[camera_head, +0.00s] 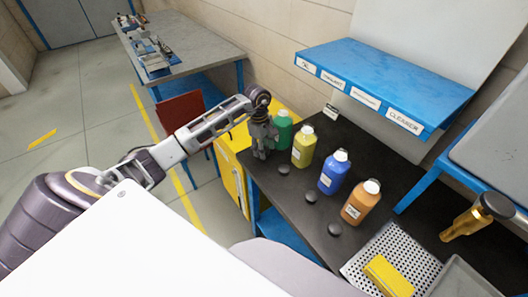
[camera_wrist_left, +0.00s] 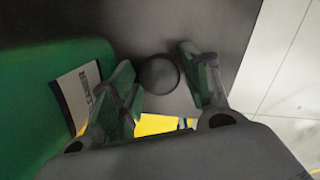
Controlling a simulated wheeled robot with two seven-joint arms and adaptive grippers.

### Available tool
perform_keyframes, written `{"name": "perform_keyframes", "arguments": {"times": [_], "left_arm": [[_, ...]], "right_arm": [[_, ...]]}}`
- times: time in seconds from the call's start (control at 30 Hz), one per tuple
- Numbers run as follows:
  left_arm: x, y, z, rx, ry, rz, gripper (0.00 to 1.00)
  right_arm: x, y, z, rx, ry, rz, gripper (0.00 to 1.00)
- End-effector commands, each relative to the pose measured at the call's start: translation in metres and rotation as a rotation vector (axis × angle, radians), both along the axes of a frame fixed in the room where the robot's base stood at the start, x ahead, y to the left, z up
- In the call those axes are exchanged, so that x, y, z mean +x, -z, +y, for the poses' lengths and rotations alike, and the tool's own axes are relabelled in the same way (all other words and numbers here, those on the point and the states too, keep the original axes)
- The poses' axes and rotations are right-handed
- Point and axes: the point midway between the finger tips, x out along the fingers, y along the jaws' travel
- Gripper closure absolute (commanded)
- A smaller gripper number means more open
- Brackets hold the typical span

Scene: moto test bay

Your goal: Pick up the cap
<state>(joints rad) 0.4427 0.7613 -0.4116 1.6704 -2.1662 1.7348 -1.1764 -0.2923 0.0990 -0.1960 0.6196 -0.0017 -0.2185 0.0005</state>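My left gripper (camera_head: 262,150) is low over the dark table beside the green bottle (camera_head: 282,130). In the left wrist view its two fingers (camera_wrist_left: 165,88) are apart, with a dark round cap (camera_wrist_left: 158,73) showing in the gap between them. Whether they touch the cap cannot be told. The green bottle (camera_wrist_left: 40,105) fills the left of that view. This cap is hidden in the head view. Three other dark caps lie on the table: one by the yellow bottle (camera_head: 284,169), one by the blue bottle (camera_head: 310,196), one by the orange bottle (camera_head: 334,229). My right gripper is not in view.
Yellow (camera_head: 304,148), blue (camera_head: 333,174) and orange (camera_head: 360,204) bottles stand in a row on the black table (camera_head: 400,190). A perforated tray (camera_head: 366,248) holds a yellow block (camera_head: 388,277). A blue labelled shelf (camera_head: 385,75) overhangs the back.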

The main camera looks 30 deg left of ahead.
Motion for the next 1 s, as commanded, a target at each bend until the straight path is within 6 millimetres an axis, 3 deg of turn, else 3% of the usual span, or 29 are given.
{"name": "perform_keyframes", "arguments": {"times": [0.13, 0.67, 1.0], "left_arm": [[0.000, 0.000, 0.000, 0.000, 0.000, 0.000, 0.73], [0.000, -0.005, 0.000, 0.000, 0.001, -0.001, 0.74], [0.001, -0.038, 0.001, 0.001, 0.001, -0.003, 0.74]], "right_arm": [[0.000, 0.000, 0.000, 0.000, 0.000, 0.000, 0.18], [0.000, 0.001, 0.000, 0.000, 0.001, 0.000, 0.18], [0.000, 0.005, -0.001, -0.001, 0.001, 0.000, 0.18]]}}
